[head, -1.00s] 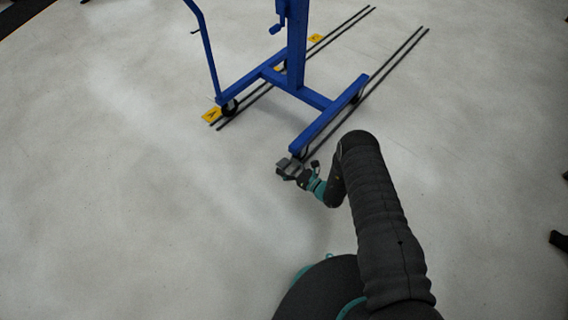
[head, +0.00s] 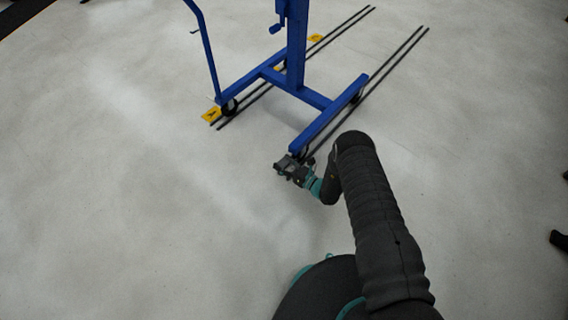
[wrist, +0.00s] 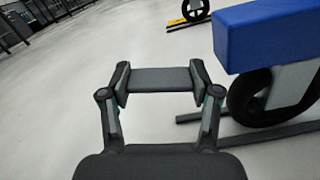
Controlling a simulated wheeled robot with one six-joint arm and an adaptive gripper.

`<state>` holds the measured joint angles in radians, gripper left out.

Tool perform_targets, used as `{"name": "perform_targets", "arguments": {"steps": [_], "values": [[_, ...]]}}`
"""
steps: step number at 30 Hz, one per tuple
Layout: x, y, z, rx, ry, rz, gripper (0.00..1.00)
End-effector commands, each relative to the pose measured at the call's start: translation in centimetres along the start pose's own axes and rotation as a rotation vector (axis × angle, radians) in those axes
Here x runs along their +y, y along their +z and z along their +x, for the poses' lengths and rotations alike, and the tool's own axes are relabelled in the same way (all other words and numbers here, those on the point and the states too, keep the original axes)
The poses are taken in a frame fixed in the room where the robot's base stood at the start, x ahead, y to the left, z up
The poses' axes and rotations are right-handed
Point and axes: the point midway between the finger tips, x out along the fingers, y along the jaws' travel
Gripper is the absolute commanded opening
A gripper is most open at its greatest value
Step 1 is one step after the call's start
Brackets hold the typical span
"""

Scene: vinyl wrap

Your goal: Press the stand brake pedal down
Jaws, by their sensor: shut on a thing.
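The blue stand (head: 312,97) is on the floor in the head view, with the near end of its right leg just beyond my gripper (head: 287,166). In the wrist view the blue leg end (wrist: 268,38) is at the upper right, above a black caster (wrist: 246,98) with a light grey bracket. My gripper (wrist: 158,80) is shut on a dark grey bar (wrist: 158,79) that spans between its fingertips. It is low, beside the leg end and left of the caster in the wrist view. I cannot tell whether this bar is the brake pedal; no other pedal is distinguishable.
Dark parallel rails or strips (head: 395,68) run along the floor by the stand. Yellow markers (head: 211,115) lie by the left strips. A blue handle (head: 203,40) rises at the left. The grey floor left of my gripper is clear.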

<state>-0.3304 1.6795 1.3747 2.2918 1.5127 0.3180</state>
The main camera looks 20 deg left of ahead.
Motion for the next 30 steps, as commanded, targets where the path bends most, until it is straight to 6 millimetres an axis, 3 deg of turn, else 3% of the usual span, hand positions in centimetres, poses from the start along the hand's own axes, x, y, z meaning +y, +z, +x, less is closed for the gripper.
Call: {"name": "perform_targets", "arguments": {"steps": [30], "values": [[-0.5,-1.7,0.2,-0.001,0.002,-0.516,0.27]]}}
